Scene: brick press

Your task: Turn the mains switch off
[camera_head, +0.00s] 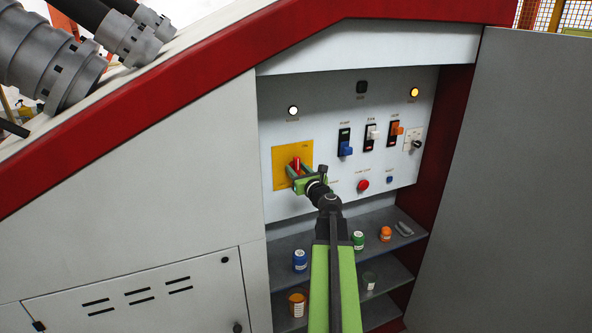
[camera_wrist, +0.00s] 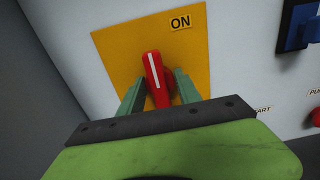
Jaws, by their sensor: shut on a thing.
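The mains switch is a red rotary handle (camera_wrist: 153,78) with a white line, on a yellow plate (camera_wrist: 120,45) marked ON at its upper right. In the wrist view the handle stands nearly upright, tilted slightly left at its top, so its line does not point at the ON label. In the head view the red handle (camera_head: 296,164) shows on the yellow plate (camera_head: 281,157) at the panel's left. My gripper (camera_wrist: 156,90) has a green finger on each side of the handle and is shut on it. The lower part of the handle is hidden by the gripper.
Right of the plate are blue (camera_head: 345,149), white (camera_head: 374,133) and orange (camera_head: 396,130) levers, a red button (camera_head: 363,185) and a blue button (camera_head: 390,179). Shelves (camera_head: 290,243) with small jars lie below. A grey door (camera_head: 520,190) stands at the right.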

